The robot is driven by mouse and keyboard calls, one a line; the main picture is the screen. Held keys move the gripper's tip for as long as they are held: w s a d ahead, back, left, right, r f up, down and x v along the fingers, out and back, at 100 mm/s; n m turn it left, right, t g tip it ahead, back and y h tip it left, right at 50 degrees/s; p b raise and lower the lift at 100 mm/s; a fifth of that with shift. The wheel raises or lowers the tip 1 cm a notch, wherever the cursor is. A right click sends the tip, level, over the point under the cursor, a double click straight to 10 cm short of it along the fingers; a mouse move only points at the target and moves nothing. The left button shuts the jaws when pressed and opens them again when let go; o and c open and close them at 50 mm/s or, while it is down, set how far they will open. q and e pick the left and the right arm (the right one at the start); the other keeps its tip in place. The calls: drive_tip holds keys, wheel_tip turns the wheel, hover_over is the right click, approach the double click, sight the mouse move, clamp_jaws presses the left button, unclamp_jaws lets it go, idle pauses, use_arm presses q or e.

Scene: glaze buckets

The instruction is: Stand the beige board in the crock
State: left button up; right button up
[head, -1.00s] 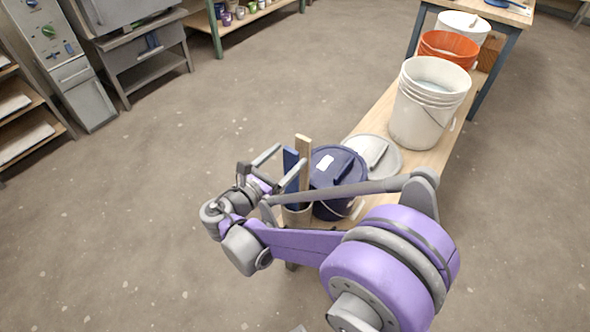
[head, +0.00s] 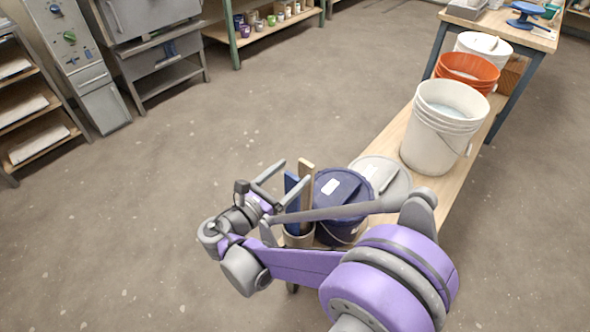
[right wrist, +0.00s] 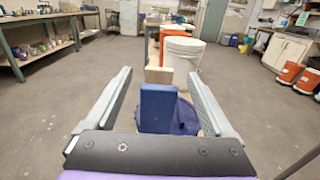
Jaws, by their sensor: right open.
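The beige board (head: 306,185) stands nearly upright in the crock (head: 298,240), beside a dark blue board (head: 291,190). The crock is a pale cylinder near the bench's near end, partly hidden by my right arm. My right gripper (head: 294,174) is open around the upper part of the boards in the head view, and I see no finger clearly touching them. In the right wrist view, the blue board (right wrist: 157,108) shows between the open fingers, with the top of the beige board (right wrist: 158,75) just beyond it. My left gripper is not in view.
A dark blue lidded bucket (head: 342,190) stands right beside the crock. A pale lid (head: 385,176), a white bucket (head: 440,130), an orange bucket (head: 467,72) and another white bucket (head: 483,45) follow along the wooden bench (head: 402,133). The floor left of it is clear.

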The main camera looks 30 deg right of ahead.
drive_tip(key=v, duration=0.6)
idle(0.4)
drive_tip(key=shift+a, duration=0.1)
idle(0.5)
